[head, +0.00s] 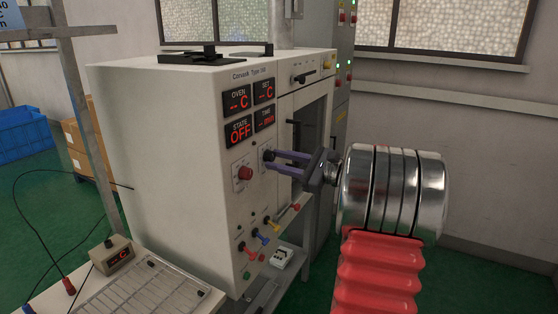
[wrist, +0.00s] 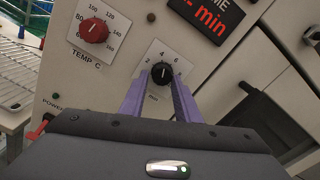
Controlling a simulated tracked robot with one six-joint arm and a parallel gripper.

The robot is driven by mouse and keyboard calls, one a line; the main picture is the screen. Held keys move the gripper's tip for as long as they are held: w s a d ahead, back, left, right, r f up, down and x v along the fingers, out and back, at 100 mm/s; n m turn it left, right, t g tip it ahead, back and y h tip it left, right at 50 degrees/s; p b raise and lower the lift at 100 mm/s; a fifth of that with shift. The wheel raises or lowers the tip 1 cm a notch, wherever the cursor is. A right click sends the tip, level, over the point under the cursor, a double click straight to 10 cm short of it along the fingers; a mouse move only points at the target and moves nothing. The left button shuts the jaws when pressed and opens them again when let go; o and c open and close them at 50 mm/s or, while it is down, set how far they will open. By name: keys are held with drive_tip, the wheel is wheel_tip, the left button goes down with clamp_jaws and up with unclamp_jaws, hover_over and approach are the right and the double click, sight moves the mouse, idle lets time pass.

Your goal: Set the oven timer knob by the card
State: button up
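My gripper (head: 267,161) reaches the panel from the right. In the wrist view, its purple fingers (wrist: 161,80) stand on either side of the knob. I cannot tell whether they press on it. A pale card (head: 12,18) is cut off at the top left, showing only parts of its writing.
The red temperature knob (wrist: 92,30) is left of the timer knob; it also shows in the head view (head: 244,173). Blue crates (head: 24,138) are behind.

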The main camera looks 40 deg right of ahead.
drive_tip(key=o, duration=0.3)
drive_tip(key=shift+r, duration=0.25)
drive_tip(key=shift+s, duration=0.1)
drive_tip(key=v, duration=1.3)
drive_tip(key=shift+s, duration=0.3)
drive_tip(key=shift+d+f, duration=0.1)
drive_tip(key=shift+f, duration=0.05)
drive_tip(key=w+a+f+n+g+y, duration=0.1)
drive_tip(key=a+f+n+g, duration=0.15)
drive_tip(key=a, duration=0.65)
drive_tip(key=w+a+f+n+g, duration=0.1)
drive_tip(key=a+n+g, duration=0.25)
drive_tip(key=a, duration=0.55)
drive_tip(key=w+a+f+n+g+y, duration=0.1)
drive_tip(key=a+n+g, duration=0.25)
drive_tip(key=a, duration=0.65)
drive_tip(key=s+a+f+n+g+h, duration=0.1)
drive_tip(key=s+a+f+n+h, duration=0.2)
drive_tip(key=s+a+n, duration=0.4)
drive_tip(key=s+a+f+n+h, duration=0.3)
drive_tip(key=s+a+n+h, duration=0.2)
drive_tip(key=n, duration=0.5)
drive_tip(key=shift+s+a+g, duration=0.35)
drive_tip(key=shift+s+a, duration=0.75)
drive_tip(key=shift+a, duration=0.15)
